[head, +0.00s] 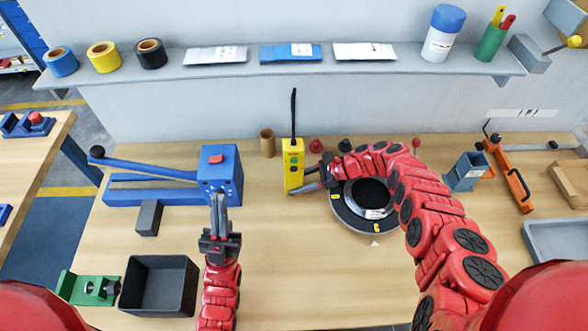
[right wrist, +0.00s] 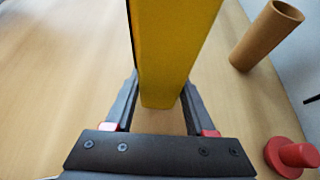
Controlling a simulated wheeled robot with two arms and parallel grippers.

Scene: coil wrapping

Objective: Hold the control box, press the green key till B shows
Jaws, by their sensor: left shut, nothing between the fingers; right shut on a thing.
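The yellow control box (head: 293,168) stands upright near the middle of the table, with green round keys on its front and a black cable or antenna rising from its top. My right gripper (head: 308,180) reaches it from the right and is shut on it. In the right wrist view the yellow box (right wrist: 172,45) sits between the two fingers of the right gripper (right wrist: 158,108). My left gripper (head: 218,202) is shut and empty, in front of the blue press and left of the box. Any letter on the box is too small to read.
A blue lever press (head: 218,172) stands to the left, with a dark block (head: 148,217) and black bin (head: 160,285) nearer. A brown tube (head: 267,142) stands behind the box. A round dial-like disc (head: 350,222) lies under my right forearm. The front middle table is clear.

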